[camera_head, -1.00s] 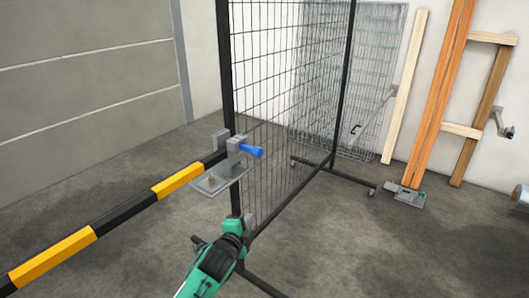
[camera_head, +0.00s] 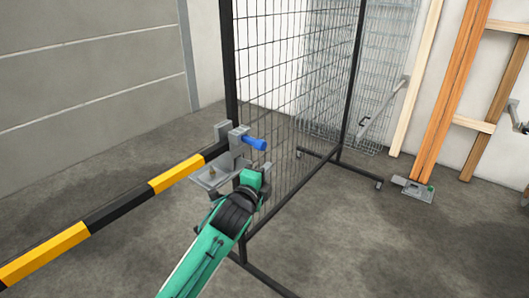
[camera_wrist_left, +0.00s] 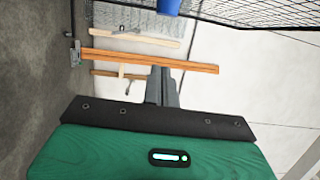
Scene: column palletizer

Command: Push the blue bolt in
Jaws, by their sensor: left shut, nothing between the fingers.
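The blue bolt (camera_head: 255,143) sticks out to the right from a grey metal bracket (camera_head: 238,141) at the end of a yellow-and-black striped bar, beside the mesh panel. Part of a blue cylinder, the bolt (camera_wrist_left: 167,5), shows at the top edge of the left wrist view. My left gripper (camera_head: 266,171) is just below the bolt in the head view, apart from it in the picture. Its fingers are mostly hidden behind my green wrist there. In the left wrist view the gripper (camera_wrist_left: 161,78) has its grey fingers together, with nothing between them. My right gripper is not in view.
The black-framed mesh panel (camera_head: 296,95) stands close to the right of the bolt. The striped bar (camera_head: 120,208) runs to the lower left. Wooden planks (camera_head: 452,90) lean on the back wall. The floor at the right is mostly clear.

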